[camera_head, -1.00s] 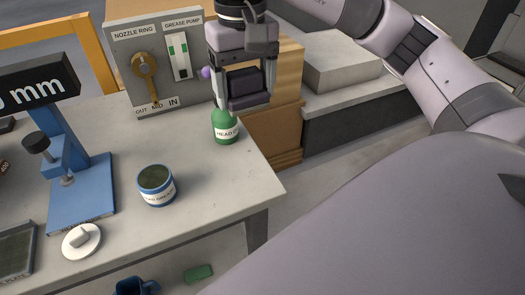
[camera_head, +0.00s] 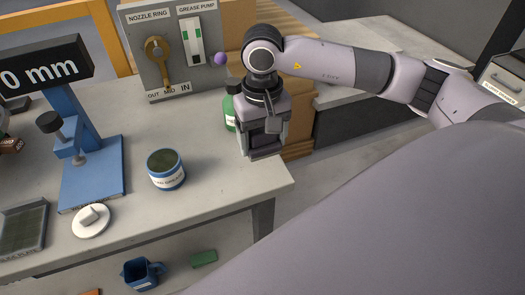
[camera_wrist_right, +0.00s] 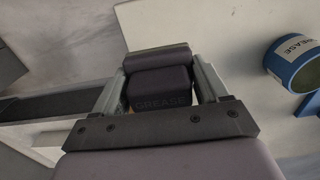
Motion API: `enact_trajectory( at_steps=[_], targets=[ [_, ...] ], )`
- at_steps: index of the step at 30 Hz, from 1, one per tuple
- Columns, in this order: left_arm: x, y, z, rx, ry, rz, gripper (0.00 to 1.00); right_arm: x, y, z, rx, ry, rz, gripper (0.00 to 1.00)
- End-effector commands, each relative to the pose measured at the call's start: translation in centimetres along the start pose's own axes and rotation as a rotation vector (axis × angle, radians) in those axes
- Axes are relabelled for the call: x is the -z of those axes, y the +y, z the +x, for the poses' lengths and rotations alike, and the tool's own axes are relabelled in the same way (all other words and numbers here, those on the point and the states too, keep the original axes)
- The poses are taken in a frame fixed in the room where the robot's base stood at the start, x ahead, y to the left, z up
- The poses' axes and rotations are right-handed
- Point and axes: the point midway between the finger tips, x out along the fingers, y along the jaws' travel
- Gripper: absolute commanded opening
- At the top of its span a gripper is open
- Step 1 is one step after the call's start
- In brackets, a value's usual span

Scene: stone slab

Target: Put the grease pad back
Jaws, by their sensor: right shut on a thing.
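The grease pad (camera_wrist_right: 160,88) is a dark block lettered "GREASE", held between the two fingers of my right gripper (camera_wrist_right: 162,72) in the wrist view. In the head view my right gripper (camera_head: 263,146) points down near the table's right edge, with the dark pad between its fingers. The blue-rimmed grease tin (camera_head: 166,170) stands open on the table, left of the gripper. It also shows at the right of the wrist view (camera_wrist_right: 296,62). My left gripper is out of view.
A green bottle (camera_head: 230,112) stands just behind my right gripper, partly hidden. The nozzle ring and grease pump panel (camera_head: 173,50) is at the back. A blue stand (camera_head: 92,170) and white knobbed disc (camera_head: 91,220) are at the left. The front right tabletop is clear.

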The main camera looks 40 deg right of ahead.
Motion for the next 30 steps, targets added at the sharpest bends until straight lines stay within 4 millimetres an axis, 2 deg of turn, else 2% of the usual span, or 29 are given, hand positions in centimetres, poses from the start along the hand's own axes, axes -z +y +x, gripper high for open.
enact_trajectory(
  at_steps=[5,12,24,25,27,30],
  targets=[
    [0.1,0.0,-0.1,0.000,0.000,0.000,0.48,0.0,0.0,1.1,0.000,-0.002,0.000,0.45],
    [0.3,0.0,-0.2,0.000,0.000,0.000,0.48,-0.1,0.0,4.5,-0.001,-0.003,0.000,0.45],
    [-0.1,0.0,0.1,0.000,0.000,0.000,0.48,0.0,0.0,5.2,0.000,0.001,-0.001,0.45],
    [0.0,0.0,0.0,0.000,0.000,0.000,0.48,0.0,0.0,5.0,0.000,0.000,0.000,0.80],
    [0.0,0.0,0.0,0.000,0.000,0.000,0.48,0.0,0.0,5.0,0.000,0.000,0.000,0.99],
    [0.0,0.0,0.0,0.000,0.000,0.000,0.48,0.0,0.0,5.0,0.000,0.000,0.000,0.99]
  ],
)
